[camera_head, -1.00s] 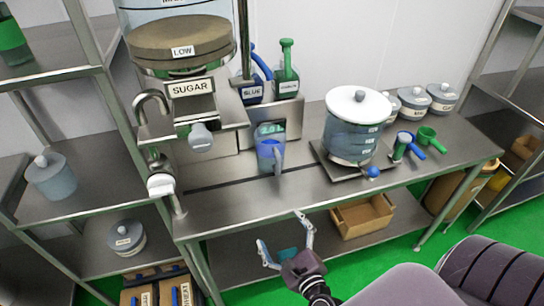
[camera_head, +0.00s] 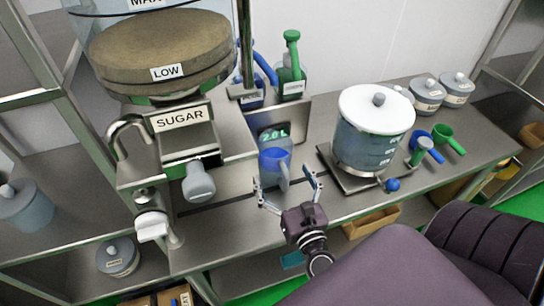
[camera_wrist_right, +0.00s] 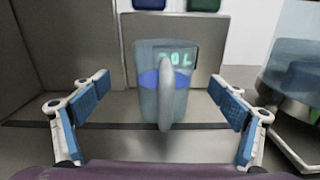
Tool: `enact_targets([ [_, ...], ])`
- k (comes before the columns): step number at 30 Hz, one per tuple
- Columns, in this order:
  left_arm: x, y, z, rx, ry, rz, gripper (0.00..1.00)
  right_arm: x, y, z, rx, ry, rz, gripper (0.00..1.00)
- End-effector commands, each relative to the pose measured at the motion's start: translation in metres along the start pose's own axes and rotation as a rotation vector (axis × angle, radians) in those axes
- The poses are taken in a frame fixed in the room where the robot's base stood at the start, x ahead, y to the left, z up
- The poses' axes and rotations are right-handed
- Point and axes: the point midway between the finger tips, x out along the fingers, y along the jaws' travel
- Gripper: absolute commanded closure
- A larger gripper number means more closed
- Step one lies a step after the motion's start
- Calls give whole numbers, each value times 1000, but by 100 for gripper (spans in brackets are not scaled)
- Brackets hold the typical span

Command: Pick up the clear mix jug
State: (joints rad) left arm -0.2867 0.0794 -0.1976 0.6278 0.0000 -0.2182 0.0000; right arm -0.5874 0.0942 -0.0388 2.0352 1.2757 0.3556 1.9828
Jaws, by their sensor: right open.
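The clear mix jug (camera_head: 270,167) stands upright on the steel counter, below a green "2.0 L" readout on the panel behind it. A blue band shows on its body and its handle points toward me. My right gripper (camera_head: 287,188) is open in front of the jug, with its fingers spread to either side of the handle. In the right wrist view the jug (camera_wrist_right: 150,95) stands centred beyond the open blue-padded fingers (camera_wrist_right: 160,98), and neither finger touches it. My left gripper is not in view.
The sugar dispenser (camera_head: 187,140) stands left of the jug. A white-lidded pot (camera_head: 360,145) stands on a plate to the right. Blue (camera_head: 420,145) and green (camera_head: 445,135) scoops lie farther right. Counter in front of the jug is clear.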

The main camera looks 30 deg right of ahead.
Motion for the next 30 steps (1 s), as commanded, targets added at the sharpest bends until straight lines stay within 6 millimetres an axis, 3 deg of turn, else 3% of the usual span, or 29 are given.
enact_targets([
  [13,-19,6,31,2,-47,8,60,43,-4,-3,-2,-1,1,10],
  [21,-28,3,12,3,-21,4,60,73,-7,-8,-1,-1,1,10],
  [25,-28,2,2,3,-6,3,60,76,-7,-10,-1,0,1,10],
  [30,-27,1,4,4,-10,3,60,76,-7,-10,-1,1,1,10],
])
